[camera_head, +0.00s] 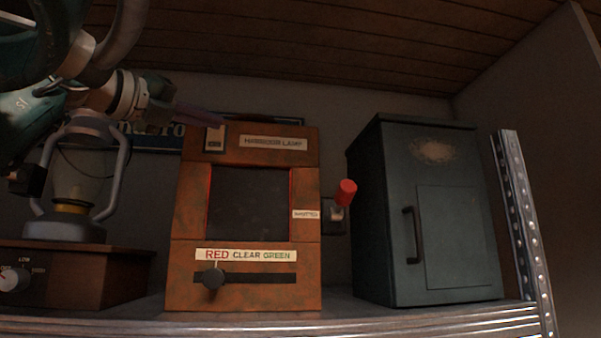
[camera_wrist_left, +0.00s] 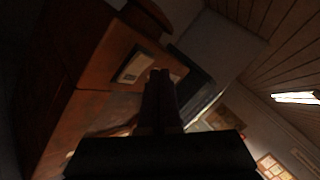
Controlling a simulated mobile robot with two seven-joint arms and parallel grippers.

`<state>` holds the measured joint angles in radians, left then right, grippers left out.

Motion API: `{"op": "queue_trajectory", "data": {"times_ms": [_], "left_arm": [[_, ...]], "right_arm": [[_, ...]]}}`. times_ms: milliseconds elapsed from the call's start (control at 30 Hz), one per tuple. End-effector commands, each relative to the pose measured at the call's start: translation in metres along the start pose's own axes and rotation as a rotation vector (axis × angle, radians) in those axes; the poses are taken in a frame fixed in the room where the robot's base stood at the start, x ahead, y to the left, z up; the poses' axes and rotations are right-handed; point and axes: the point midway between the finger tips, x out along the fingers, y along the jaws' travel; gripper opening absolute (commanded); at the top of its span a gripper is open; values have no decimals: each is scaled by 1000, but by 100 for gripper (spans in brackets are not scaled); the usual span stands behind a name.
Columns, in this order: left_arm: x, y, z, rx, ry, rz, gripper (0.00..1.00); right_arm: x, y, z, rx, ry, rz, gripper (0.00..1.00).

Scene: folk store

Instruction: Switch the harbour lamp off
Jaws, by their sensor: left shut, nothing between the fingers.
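The harbour lamp (camera_head: 249,280) is a worn orange-brown box in the middle of the shelf, with a dark front window edged by a red glow. A small pale switch plate (camera_head: 214,139) is on its upper left front; it also shows in the left wrist view (camera_wrist_left: 134,67). I cannot tell which way the switch is set. The colour slider knob (camera_head: 213,278) is below RED. My left gripper (camera_head: 218,119) is shut and empty, its fingertips just above the switch plate. The fingertips (camera_wrist_left: 162,77) also show close to the plate in the left wrist view. My right gripper is not in view.
A red-handled lever (camera_head: 346,192) sticks out at the lamp's right side. A grey-green metal cabinet (camera_head: 455,235) stands further right. At left, a lantern (camera_head: 66,232) stands on a wooden box with a dial (camera_head: 14,279), partly behind my left arm.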

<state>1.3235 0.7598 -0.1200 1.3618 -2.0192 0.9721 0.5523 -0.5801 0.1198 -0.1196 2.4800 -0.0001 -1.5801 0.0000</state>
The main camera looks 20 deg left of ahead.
Motion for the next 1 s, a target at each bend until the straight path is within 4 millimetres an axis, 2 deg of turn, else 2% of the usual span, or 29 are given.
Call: {"op": "queue_trajectory", "data": {"times_ms": [767, 1000], "left_arm": [[0, 0, 0, 0, 0, 0, 0], [4, 1, 3, 0, 1, 2, 0]], "right_arm": [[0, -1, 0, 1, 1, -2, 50], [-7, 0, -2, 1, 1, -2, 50]]}}
